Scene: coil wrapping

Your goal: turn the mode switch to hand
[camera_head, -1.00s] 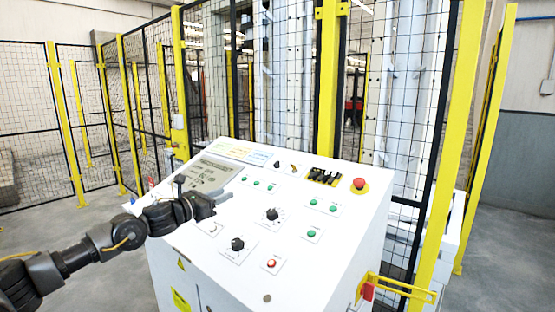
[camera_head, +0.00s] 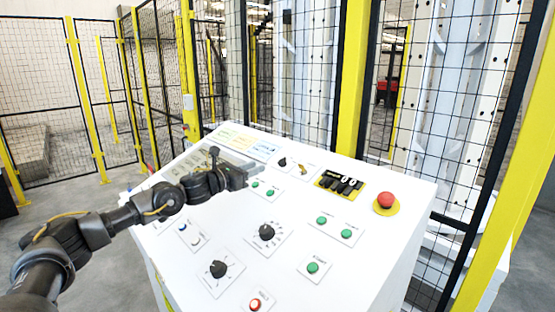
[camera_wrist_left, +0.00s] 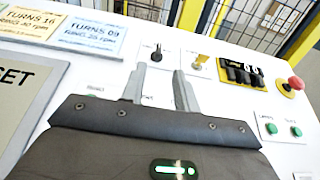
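The white control panel (camera_head: 330,205) carries a small black selector switch (camera_head: 283,162) near its top edge, beside a brass key switch (camera_head: 302,168). I cannot read their labels, so which one is the mode switch is not certain. In the left wrist view the black selector (camera_wrist_left: 156,54) lies beyond and between my fingertips, and the brass key switch (camera_wrist_left: 198,61) is just right of them. My left gripper (camera_head: 254,169) is over the panel, short of the selector and apart from it. Its two fingers (camera_wrist_left: 159,80) are parted with nothing between them. My right gripper is not in view.
A red emergency button (camera_head: 386,201) and a black counter block (camera_head: 340,184) sit right of the switches. Two black dials (camera_head: 267,232) and several green buttons (camera_head: 313,267) lie nearer. A grey display (camera_head: 196,158) is partly behind my arm. Yellow-framed mesh fencing (camera_head: 354,80) stands behind.

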